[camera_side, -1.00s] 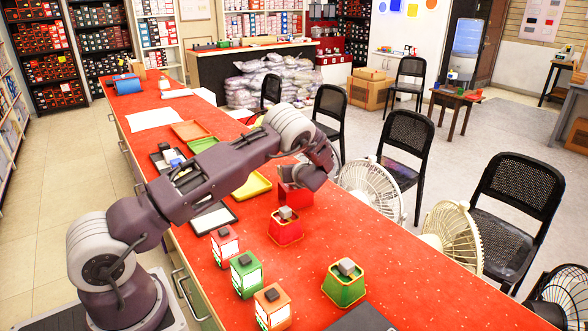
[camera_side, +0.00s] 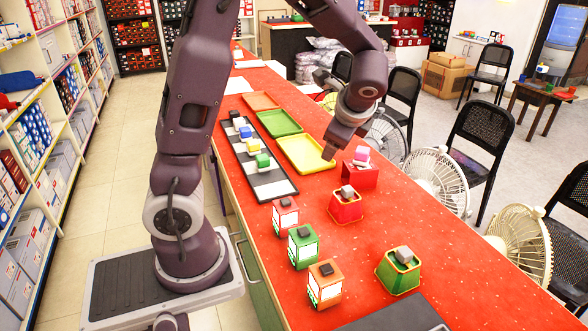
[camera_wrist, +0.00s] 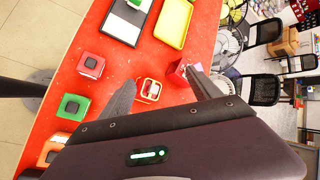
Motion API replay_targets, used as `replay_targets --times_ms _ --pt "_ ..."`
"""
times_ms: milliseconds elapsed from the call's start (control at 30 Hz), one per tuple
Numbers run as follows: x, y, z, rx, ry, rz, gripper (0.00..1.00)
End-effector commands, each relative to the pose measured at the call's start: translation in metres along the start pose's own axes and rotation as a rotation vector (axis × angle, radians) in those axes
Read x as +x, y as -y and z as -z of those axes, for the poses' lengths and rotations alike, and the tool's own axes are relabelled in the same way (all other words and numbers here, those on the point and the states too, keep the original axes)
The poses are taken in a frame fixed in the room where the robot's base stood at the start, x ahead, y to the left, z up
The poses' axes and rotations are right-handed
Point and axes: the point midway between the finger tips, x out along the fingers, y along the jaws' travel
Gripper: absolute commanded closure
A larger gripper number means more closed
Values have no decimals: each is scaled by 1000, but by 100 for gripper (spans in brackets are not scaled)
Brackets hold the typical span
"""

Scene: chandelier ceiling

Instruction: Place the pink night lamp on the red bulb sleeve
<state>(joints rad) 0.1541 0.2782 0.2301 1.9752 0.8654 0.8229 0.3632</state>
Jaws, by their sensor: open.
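A small pink-and-white block, which looks like the pink night lamp (camera_side: 361,156), sits upright on top of a plain red box, which looks like the red bulb sleeve (camera_side: 360,178). The red box also shows in the wrist view (camera_wrist: 176,76), beside the right finger. My gripper (camera_side: 329,157) is to the left of the lamp in the side view and apart from it.
A red tapered holder (camera_side: 345,210) and a green one (camera_side: 396,278) each carry a grey block. Pink-red (camera_side: 286,217), green (camera_side: 304,248) and orange (camera_side: 325,287) lanterns stand along the near edge. A black tray (camera_side: 277,189) holds small blue, yellow and green lamps. A yellow tray (camera_side: 320,168) is near my gripper.

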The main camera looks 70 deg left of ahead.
Motion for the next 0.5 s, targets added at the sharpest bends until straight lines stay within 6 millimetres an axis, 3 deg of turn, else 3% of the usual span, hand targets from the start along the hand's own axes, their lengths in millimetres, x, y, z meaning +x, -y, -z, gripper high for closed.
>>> replay_targets --times_ms 33,100,200,333,500 --pt "-33 -19 -14 -166 -80 -52 28" --pt "-78 -56 -28 -401 -198 -150 28" --pt "-133 -109 -40 -680 -347 -287 28" --pt "-176 -161 -46 -910 -478 -423 28" --pt "-194 -188 -45 -1016 -543 -500 28"
